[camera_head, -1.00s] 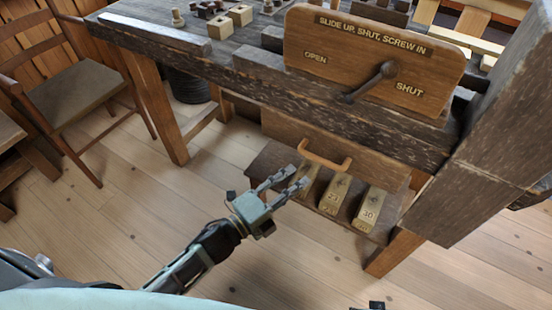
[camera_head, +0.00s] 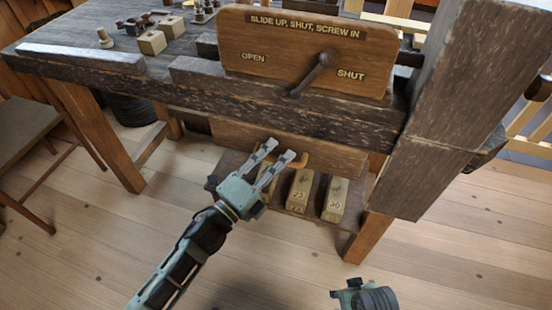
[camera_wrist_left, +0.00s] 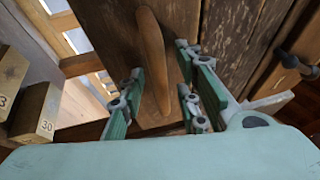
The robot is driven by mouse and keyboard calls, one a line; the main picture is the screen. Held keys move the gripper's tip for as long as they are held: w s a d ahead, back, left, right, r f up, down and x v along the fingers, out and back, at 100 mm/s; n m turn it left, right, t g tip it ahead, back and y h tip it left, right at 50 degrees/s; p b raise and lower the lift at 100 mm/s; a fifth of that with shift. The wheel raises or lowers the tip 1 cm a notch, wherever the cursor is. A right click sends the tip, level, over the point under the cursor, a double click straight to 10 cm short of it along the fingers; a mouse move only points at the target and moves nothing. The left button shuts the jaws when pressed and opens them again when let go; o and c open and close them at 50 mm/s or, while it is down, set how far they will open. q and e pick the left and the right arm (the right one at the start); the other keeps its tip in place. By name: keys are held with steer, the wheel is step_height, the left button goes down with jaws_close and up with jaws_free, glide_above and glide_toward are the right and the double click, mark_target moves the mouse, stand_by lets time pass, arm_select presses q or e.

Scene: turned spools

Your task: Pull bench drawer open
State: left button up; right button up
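The bench drawer (camera_head: 335,157) is a plain brown wooden front under the bench top and looks shut. Its curved orange-brown handle (camera_head: 301,160) is partly hidden by my left gripper (camera_head: 280,151) in the head view. That gripper is open, with its fingertips at the handle. In the left wrist view the handle (camera_wrist_left: 151,55) stands ahead, in the gap between the open fingers (camera_wrist_left: 165,80), and nothing is clamped. My right gripper (camera_head: 352,297) shows only in part at the bottom edge; its fingers cannot be made out.
The dark wooden bench (camera_head: 150,85) carries a sign board (camera_head: 290,75) with a lever. Numbered wooden blocks (camera_head: 334,200) stand on a low shelf below the drawer. A thick timber post (camera_head: 430,130) rises at the right. Floor in front is clear.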

arm_select(q)
jaws_close()
steer(key=shift+s+f, duration=0.1)
stand_by(0.5)
